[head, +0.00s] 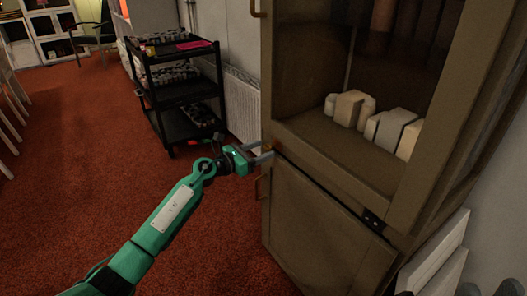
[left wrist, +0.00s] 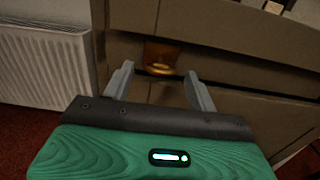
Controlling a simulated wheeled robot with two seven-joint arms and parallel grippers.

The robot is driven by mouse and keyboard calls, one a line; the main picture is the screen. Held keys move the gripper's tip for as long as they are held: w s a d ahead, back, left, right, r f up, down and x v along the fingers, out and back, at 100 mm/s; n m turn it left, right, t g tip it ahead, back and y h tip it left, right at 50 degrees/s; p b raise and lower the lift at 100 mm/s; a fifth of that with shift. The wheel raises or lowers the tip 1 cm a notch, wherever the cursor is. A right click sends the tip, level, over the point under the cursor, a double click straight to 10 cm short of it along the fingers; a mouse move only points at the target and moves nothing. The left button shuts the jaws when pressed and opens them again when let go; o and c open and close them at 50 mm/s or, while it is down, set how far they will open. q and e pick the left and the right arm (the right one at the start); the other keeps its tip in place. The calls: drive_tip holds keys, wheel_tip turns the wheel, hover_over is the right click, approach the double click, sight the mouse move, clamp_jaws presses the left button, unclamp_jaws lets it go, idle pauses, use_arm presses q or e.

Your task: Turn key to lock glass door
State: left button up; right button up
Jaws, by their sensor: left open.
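The cabinet's glass door (head: 385,70) fills the upper right of the head view, in a brown wooden frame, and looks closed. A small brass piece (head: 268,147), apparently the key at its lock, shows at the door's lower left corner. In the left wrist view this brass key (left wrist: 160,69) lies in front of a brass plate. My left gripper (head: 268,157) is open at the cabinet's left edge. In the left wrist view its fingers (left wrist: 158,75) stand either side of the key, apparently without touching it. My right gripper is not in view.
A lower wooden door (head: 320,225) with a brass handle (head: 261,187) is below. Pale blocks (head: 348,108) sit behind the glass. A black cart (head: 180,95) and a white radiator (head: 242,108) stand left of the cabinet. Red carpet (head: 75,150) is open at left.

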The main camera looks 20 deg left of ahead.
use_arm(q)
drive_tip(key=shift+w+d, duration=0.45)
drive_tip(key=shift+w, duration=0.15)
drive_tip(key=c, duration=1)
